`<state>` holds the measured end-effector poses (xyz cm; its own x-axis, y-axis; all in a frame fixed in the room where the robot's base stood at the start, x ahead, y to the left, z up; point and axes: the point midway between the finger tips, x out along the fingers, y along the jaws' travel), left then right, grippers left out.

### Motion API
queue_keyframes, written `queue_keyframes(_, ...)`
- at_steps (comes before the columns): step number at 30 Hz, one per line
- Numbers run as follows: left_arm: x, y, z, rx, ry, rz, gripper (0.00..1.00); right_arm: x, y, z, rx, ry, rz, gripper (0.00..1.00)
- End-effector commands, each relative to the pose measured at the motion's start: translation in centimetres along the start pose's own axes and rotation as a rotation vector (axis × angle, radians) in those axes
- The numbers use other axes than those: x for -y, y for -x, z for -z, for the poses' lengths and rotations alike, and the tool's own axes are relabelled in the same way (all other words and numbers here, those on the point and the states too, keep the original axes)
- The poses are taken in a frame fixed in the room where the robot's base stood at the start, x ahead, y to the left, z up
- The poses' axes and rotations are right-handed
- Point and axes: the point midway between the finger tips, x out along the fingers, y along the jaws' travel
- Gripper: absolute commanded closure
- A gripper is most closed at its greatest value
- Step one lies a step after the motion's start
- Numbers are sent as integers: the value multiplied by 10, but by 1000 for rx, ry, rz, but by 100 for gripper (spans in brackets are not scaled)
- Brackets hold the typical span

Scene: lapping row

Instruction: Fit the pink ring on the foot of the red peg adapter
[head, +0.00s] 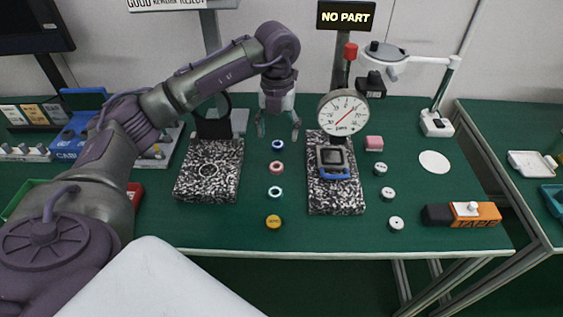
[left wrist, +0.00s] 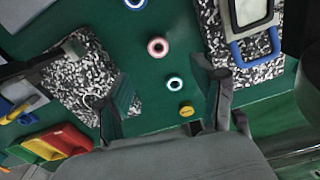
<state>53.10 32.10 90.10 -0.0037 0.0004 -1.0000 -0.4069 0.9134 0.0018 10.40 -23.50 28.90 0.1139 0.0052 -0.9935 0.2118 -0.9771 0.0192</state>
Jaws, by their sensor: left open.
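The pink ring (head: 276,167) lies flat on the green table, in a column between the blue ring (head: 278,145) and the pale teal-white ring (head: 275,192). The pink ring also shows in the left wrist view (left wrist: 158,47), with its hole facing up. My left gripper (head: 278,131) is open and empty, pointing down above the table, behind the pink ring in the head view and apart from it. I cannot clearly pick out the red peg adapter; a red cap (head: 350,51) tops the dial gauge (head: 343,112). My right gripper is not in view.
A yellow disc (head: 273,221) lies nearest the front edge. Speckled plates (head: 190,181) and (head: 318,205) flank the rings; the right one bears a grey-blue device (head: 333,160). Several small white-topped pieces (head: 388,194) and an orange-black block (head: 476,214) lie right.

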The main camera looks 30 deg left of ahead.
Motion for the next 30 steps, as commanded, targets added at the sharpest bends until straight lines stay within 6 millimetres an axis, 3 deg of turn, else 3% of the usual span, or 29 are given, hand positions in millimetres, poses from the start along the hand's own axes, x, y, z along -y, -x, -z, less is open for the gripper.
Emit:
queue_keyframes(3, -1, -27, 1, -4, 0, -3, 32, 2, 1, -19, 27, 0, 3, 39)
queue_keyframes(8, -1, -52, 0, -3, 1, -1, 32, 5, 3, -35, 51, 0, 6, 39)
queue_keyframes(14, -1, -65, 0, -1, 0, -1, 32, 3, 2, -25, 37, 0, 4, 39)
queue_keyframes(19, -3, -89, 0, -4, 0, -2, 32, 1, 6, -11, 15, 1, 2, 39)
queue_keyframes(24, -2, -110, -1, -1, 0, 1, 32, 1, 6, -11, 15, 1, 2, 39)
queue_keyframes(30, -2, -114, -2, 1, 0, 1, 32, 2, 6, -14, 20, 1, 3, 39)
